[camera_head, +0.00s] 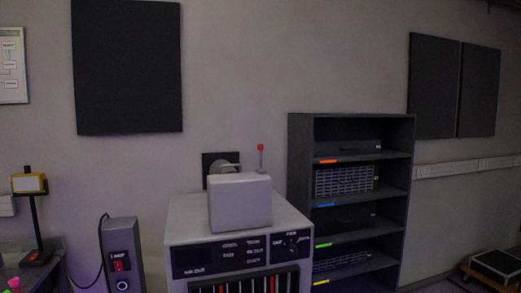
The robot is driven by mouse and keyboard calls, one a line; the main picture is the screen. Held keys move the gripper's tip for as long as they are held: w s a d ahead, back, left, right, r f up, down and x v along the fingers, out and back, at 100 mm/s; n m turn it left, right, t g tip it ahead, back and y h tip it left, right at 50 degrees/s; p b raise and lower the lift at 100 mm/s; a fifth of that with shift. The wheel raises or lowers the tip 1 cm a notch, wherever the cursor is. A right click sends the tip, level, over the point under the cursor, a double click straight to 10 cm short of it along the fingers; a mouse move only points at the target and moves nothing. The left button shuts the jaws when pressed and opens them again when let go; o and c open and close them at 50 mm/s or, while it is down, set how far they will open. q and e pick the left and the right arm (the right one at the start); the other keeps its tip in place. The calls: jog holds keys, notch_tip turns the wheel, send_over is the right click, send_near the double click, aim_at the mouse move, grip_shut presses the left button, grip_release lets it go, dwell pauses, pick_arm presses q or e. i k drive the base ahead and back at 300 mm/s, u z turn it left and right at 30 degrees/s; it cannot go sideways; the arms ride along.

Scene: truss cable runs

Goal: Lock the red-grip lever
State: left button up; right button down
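A small lever with a red grip (260,148) stands upright behind the top of a grey machine cabinet (187,220), just right of a dark wall plate (207,158). A light grey rounded fitting (222,168) sits in front of the plate. The lever's lower end is hidden behind a pale grey box (240,205) on the cabinet. I cannot tell whether the lever is locked. Neither of my grippers shows in the head view.
A dark shelf unit (297,150) with electronic units stands right of the cabinet. A low wooden dolly (470,270) is at far right.

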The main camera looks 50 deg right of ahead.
aim_at(259, 148)
jog(key=z, duration=0.75)
jog(key=i, duration=0.6)
jog(key=z, duration=0.25)
